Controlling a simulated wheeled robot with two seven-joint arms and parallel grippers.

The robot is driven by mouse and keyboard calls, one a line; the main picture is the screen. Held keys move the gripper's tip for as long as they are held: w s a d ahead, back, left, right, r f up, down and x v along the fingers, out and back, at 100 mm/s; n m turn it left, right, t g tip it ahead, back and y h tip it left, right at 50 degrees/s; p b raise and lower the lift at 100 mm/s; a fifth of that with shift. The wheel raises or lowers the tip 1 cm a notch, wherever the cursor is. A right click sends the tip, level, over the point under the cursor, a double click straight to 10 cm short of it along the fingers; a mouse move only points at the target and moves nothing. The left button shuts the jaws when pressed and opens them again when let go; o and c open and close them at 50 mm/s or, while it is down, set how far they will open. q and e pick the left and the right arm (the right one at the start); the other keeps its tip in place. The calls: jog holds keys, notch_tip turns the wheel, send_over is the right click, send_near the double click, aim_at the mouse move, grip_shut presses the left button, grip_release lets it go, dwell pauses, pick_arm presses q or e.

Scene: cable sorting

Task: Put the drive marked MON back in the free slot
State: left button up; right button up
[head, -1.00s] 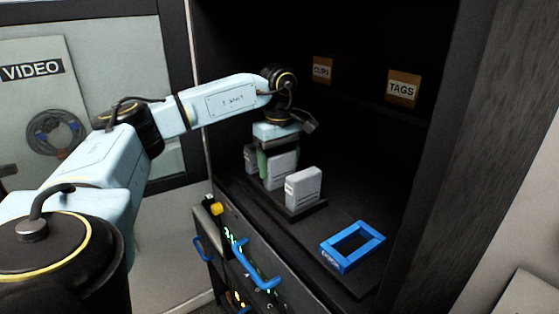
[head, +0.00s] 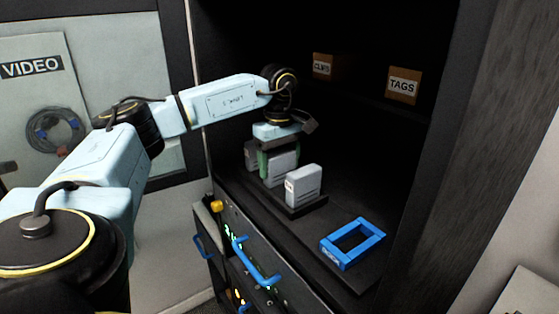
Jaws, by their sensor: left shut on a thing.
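Several grey drives stand upright in a row on a dark base on the cabinet shelf. The front drive (head: 304,186) stands clear to the right. My left gripper (head: 277,172) points down with its green fingers shut on the middle drive (head: 283,168), which sits in line with the others. Another drive (head: 251,156) stands behind to the left, partly hidden by the gripper. The drive markings are too small to read, so I cannot tell which is MON. Whether the held drive is fully seated in its slot is hidden. My right gripper is not in view.
A blue rectangular frame (head: 326,251) lies on the shelf to the right. Boxes labelled CLIPS (head: 322,66) and TAGS (head: 403,85) stand at the back. Blue-handled drawers (head: 255,266) are below the shelf. The shelf between drives and frame is clear.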

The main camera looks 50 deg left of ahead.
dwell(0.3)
pick_arm(q)
jog(key=o, duration=1.2)
jog(key=shift+o, duration=0.3)
jog(key=shift+r+p, duration=2.25)
jog(key=shift+r, duration=0.25)
jog(key=shift+r+p, duration=0.35)
jog(key=shift+r, duration=0.65)
